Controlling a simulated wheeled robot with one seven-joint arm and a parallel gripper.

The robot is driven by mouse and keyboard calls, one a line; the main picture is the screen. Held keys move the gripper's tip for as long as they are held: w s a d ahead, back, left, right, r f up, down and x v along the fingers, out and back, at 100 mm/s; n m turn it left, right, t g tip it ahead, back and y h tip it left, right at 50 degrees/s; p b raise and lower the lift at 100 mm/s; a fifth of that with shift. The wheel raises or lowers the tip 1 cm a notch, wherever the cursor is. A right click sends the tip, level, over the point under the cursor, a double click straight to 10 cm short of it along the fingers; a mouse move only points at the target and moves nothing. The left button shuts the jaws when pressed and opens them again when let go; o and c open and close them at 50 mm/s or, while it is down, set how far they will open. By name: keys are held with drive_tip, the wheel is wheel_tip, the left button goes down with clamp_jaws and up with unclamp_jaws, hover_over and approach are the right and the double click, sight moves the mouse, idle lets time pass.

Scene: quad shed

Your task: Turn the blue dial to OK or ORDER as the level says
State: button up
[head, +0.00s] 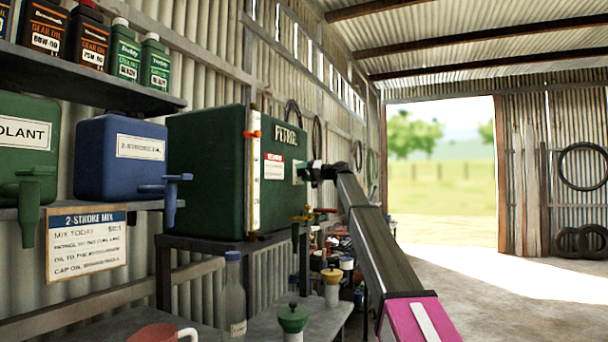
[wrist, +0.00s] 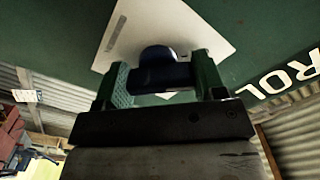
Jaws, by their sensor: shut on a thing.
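My gripper (wrist: 163,80) is shut on the blue dial (wrist: 158,66), with one green finger on each side of it. The dial sits on a white plate (wrist: 185,28) on the green petrol tank (head: 205,170); no OK or ORDER wording can be read on the plate. In the head view my gripper (head: 308,173) is at the right part of the tank's front, and it hides the dial there. A pale upright level gauge (head: 254,185) with an orange marker (head: 252,134) stands on the tank's front, left of my gripper. I cannot tell the fluid level in it.
A blue tank (head: 100,180) with a tap stands left of the petrol tank. A clear bottle (head: 233,300), a green-topped funnel (head: 292,318) and other clutter stand on the bench below. The concrete floor (head: 500,290) at the right is open.

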drive_tip(key=o, duration=0.9)
drive_tip(key=v, duration=1.1)
drive_tip(key=shift+d, duration=0.1)
